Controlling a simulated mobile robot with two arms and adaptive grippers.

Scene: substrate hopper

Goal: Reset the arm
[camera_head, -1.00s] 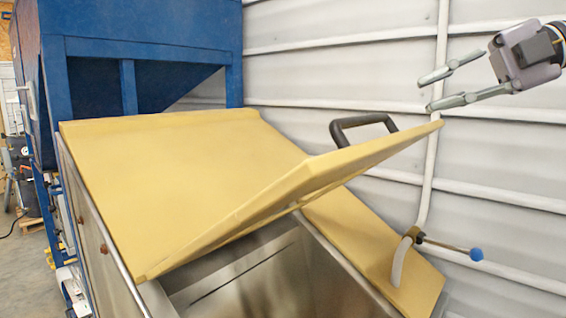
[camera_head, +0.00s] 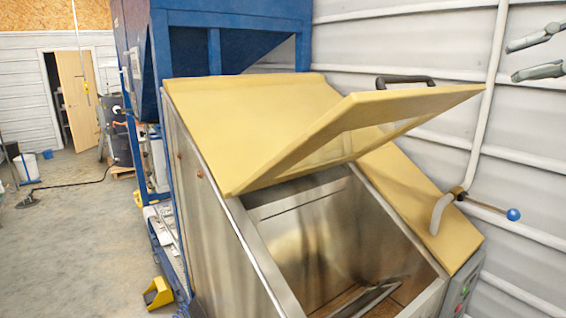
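My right gripper (camera_head: 537,56) is at the upper right edge of the head view, cut off by the frame. Its two fingers are apart and nothing is between them. It is clear of the hopper, to the right of the raised yellow lid (camera_head: 350,128). The lid stands tilted open, with a black handle (camera_head: 405,80) on its far side. The steel hopper (camera_head: 205,190) is open below it, and its inside shows. My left gripper is not in the view.
A blue steel frame (camera_head: 215,48) stands behind the hopper. A pipe with a blue-knobbed valve lever (camera_head: 513,214) rises by the ribbed wall at right. A control panel (camera_head: 463,292) is at lower right. Open floor (camera_head: 80,235) lies left, with a yellow object (camera_head: 158,292) near the hopper.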

